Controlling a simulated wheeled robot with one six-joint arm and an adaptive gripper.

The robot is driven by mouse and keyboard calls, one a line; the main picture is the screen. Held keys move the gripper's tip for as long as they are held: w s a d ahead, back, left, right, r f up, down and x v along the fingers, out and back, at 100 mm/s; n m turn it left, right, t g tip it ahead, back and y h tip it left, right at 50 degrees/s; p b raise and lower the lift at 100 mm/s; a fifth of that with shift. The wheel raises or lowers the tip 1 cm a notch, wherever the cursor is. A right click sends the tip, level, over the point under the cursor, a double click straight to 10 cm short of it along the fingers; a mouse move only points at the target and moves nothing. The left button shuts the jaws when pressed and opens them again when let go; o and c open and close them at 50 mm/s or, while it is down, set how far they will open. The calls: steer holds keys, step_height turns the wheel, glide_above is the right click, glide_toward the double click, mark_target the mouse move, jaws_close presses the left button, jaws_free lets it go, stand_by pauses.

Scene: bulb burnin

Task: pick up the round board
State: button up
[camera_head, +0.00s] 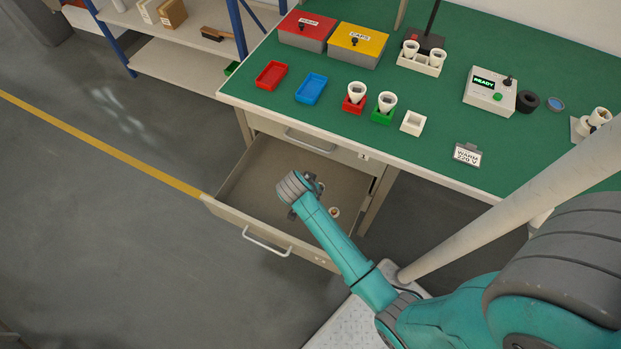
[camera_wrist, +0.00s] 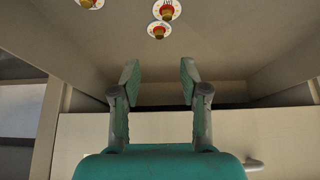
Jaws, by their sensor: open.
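Three small round white boards with red and gold middles lie on the drawer floor. In the wrist view one (camera_wrist: 158,31) is at top centre, a second (camera_wrist: 168,9) is just above it, and a third (camera_wrist: 90,3) is cut by the top edge at left.
The pulled-out drawer (camera_head: 225,211) has walls around my gripper. Above it, the green bench (camera_head: 255,94) holds red and blue trays, bulbs in small holders, two labelled boxes and a tester (camera_head: 490,91). Shelves stand at the back left. The floor at left is clear.

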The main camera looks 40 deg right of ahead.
steer(key=x, duration=0.5)
steer(key=shift+w+d+f, duration=0.15)
steer(key=shift+d+f, duration=0.05)
steer(key=shift+f, duration=0.05)
steer(key=shift+x, duration=2.55)
steer(key=shift+d+r, duration=0.1)
steer(key=shift+d, duration=0.05)
steer(key=shift+c, duration=0.3)
jaws_close()
